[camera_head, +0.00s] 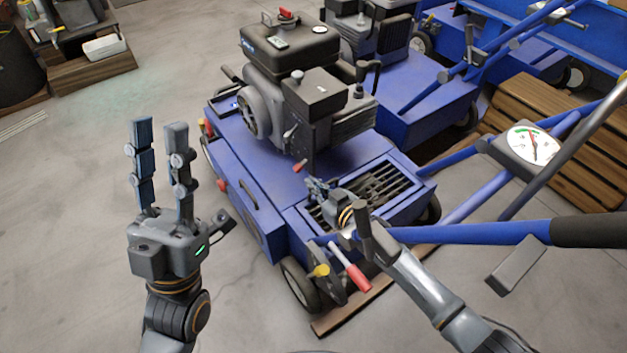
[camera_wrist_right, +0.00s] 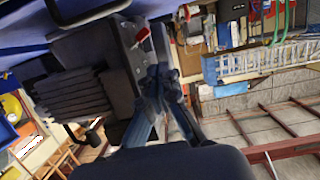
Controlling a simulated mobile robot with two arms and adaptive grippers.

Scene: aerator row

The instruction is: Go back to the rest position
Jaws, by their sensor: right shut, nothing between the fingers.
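My left gripper (camera_head: 160,128) stands upright over bare floor at the left of the head view, its fingers apart and empty. My right gripper (camera_head: 314,186) reaches over the front of the blue aerator (camera_head: 258,185), above its slatted grille (camera_head: 375,188). It is shut with nothing in it. In the right wrist view its fingers (camera_wrist_right: 158,78) come together below a small red-tipped part (camera_wrist_right: 140,38). A red-tipped lever (camera_head: 300,166) is close to these fingertips in the head view; I cannot tell whether they touch.
The dark engine (camera_head: 310,90) rises behind my right gripper. A blue handlebar (camera_head: 470,233) with a dark grip crosses near my right forearm. A red-handled lever (camera_head: 350,268) and a yellow knob (camera_head: 320,270) stick out at the front. Floor (camera_head: 75,230) at left is clear.

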